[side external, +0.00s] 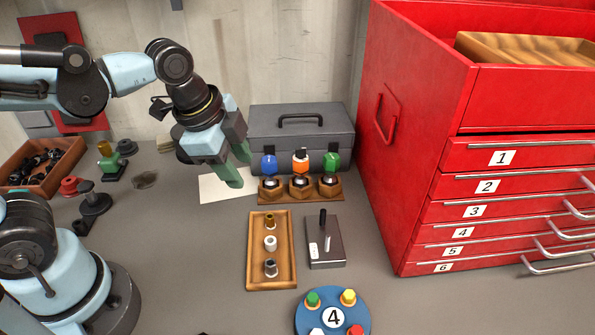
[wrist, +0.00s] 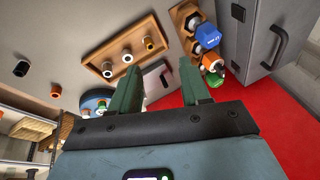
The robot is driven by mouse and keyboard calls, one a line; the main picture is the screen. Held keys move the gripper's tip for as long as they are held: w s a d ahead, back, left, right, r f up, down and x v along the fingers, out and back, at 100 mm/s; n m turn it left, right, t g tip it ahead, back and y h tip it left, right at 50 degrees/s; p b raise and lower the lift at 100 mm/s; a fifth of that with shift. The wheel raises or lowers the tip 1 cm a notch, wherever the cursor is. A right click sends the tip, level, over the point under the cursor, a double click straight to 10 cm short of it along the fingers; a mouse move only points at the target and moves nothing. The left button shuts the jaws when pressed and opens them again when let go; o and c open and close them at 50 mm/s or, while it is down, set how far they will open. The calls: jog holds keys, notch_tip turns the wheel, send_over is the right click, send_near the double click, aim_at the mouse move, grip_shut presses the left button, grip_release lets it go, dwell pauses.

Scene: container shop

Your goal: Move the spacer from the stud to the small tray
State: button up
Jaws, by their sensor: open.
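The small wooden tray (side external: 251,250) holds a brass-coloured, a white and a dark metallic ring-like piece in a row. It also shows in the wrist view (wrist: 92,62). Right of it is a grey block (side external: 327,257) with a black upright post (side external: 322,219), a thin silvery stud (side external: 327,243) and a small white patch. I cannot tell which part there is the spacer. In the wrist view the block (wrist: 158,80) is partly hidden by my fingers. My gripper (side external: 238,168), with green fingers, is open and empty, above and left of the tray. It also shows in the wrist view (wrist: 160,66).
A wooden rack (side external: 300,197) with blue, orange and green-topped pieces stands behind the tray, before a grey toolbox (side external: 300,135). A red drawer cabinet (side external: 420,150) blocks the right. A blue round stand (side external: 333,297) is in front. Paper (side external: 218,189) lies at left.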

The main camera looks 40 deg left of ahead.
jog(key=a+n+t, duration=0.1)
jog(key=n, duration=0.3)
jog(key=a+n+t, duration=0.1)
jog(key=a+n, duration=0.1)
jog(key=n, duration=0.2)
jog(key=a+n+t, duration=0.1)
jog(key=a+n, duration=0.1)
jog(key=n, duration=0.2)
jog(key=shift+s+a+y, duration=0.25)
jog(key=shift+y, duration=0.05)
dwell(0.4)
